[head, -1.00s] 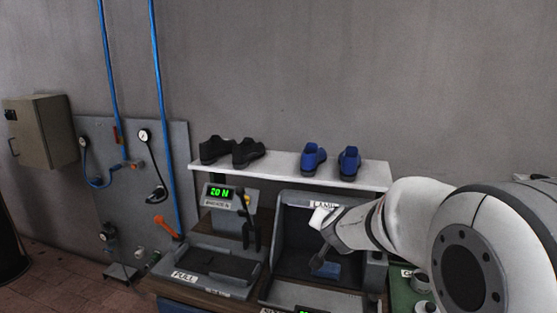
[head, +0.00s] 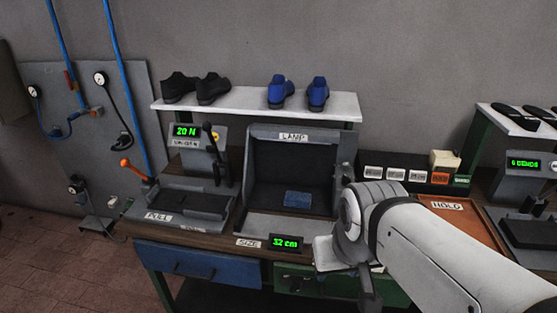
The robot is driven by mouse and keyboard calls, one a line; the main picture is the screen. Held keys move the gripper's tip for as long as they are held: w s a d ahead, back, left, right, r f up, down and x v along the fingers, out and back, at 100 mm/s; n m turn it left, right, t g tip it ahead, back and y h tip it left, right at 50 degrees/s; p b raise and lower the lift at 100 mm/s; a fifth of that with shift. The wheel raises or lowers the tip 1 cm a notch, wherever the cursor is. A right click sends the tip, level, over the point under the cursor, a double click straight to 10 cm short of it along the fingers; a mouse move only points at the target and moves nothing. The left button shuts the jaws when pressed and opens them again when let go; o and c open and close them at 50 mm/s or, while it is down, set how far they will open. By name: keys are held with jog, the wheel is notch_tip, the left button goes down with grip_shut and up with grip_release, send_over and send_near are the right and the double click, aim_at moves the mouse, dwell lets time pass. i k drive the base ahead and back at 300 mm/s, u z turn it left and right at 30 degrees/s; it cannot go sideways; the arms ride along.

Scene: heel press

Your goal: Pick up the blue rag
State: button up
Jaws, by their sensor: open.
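A small folded blue cloth (head: 298,199), which looks like the blue rag, lies on the floor of the dark open box marked LAMP (head: 256,170). My gripper (head: 370,292) points down at the lower middle of the head view, in front of the bench and to the right of the box. It is open, and no object shows in it. It is clearly apart from the rag. My wrist hides part of its jaws.
Left of the box stands a press (head: 186,201) with a lever and a 20 N display. A shelf (head: 240,103) above holds black and blue shoes. A size display (head: 286,243) sits at the bench front. A brown HOLD tray (head: 462,222) is at right.

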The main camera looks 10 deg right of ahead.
aim_at(292, 198)
jog(key=z, duration=0.05)
jog(key=k, duration=1.3)
jog(key=z, duration=0.2)
jog(key=i, duration=2)
jog(key=u, duration=0.85)
